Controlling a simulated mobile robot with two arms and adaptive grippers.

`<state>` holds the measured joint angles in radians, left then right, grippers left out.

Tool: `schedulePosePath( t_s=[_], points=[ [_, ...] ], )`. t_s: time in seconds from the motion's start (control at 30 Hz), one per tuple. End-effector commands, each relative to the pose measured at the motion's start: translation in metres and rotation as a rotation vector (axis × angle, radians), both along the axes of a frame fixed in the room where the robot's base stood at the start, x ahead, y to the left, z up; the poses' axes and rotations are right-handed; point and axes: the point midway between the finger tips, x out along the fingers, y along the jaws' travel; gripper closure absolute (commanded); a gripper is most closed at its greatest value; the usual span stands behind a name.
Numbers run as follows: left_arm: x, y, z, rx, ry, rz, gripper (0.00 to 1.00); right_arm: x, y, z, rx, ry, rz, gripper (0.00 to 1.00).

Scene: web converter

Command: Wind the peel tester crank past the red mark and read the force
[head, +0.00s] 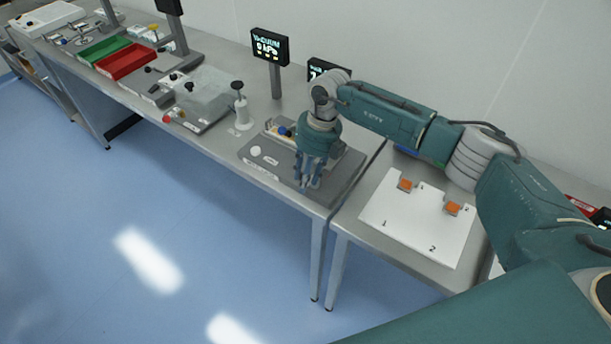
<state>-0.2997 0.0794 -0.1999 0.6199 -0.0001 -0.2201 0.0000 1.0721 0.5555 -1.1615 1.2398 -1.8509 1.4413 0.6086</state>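A grey bench device (258,168), which looks like the peel tester, sits near the right end of the long bench. It has a white round knob (256,151) and a small blue part (282,131) on top. My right gripper (310,184) points down over the device's right front part and hides some of it. Its fingers are too small and overlapped to tell whether they are open or hold anything. A small display (318,67) behind the device is mostly covered by my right arm, so its reading is hidden. I cannot make out a crank handle or red mark. My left gripper is out of view.
A vacuum display (269,47) stands behind a white upright press (241,112). Further left are a clear-covered unit (203,97), a red tray (126,61) and a green tray (103,50). On the right table lies a white board (408,228) with orange blocks. The blue floor in front is clear.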

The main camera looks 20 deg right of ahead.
Motion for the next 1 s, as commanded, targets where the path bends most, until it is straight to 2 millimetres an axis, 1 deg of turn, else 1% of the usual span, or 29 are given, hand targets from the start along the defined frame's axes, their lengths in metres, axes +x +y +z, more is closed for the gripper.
schedulePosePath(
  t_s=[0.03,0.07,0.1,0.13,0.37,0.57,0.77,1.0],
  points=[
    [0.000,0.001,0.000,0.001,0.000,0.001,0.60,0.000,0.001,0.001,0.003,-0.001,0.001,0.84],
    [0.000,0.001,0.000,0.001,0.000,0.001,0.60,0.000,0.001,0.001,0.003,-0.001,0.001,0.90],
    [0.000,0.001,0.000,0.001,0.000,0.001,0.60,0.000,0.001,0.001,0.003,-0.001,0.001,0.98],
    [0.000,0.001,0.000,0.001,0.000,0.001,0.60,0.000,0.001,0.001,0.003,-0.001,0.001,1.00],
    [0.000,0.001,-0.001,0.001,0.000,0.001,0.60,0.000,0.001,0.000,0.003,-0.001,0.004,1.00],
    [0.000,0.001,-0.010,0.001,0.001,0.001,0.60,-0.002,0.000,-0.002,0.003,0.000,0.047,1.00],
    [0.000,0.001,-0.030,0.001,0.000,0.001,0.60,-0.005,-0.003,-0.005,0.003,-0.001,0.162,1.00],
    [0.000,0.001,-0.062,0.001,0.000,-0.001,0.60,-0.011,-0.010,-0.007,0.003,-0.001,0.377,1.00]
  ],
)
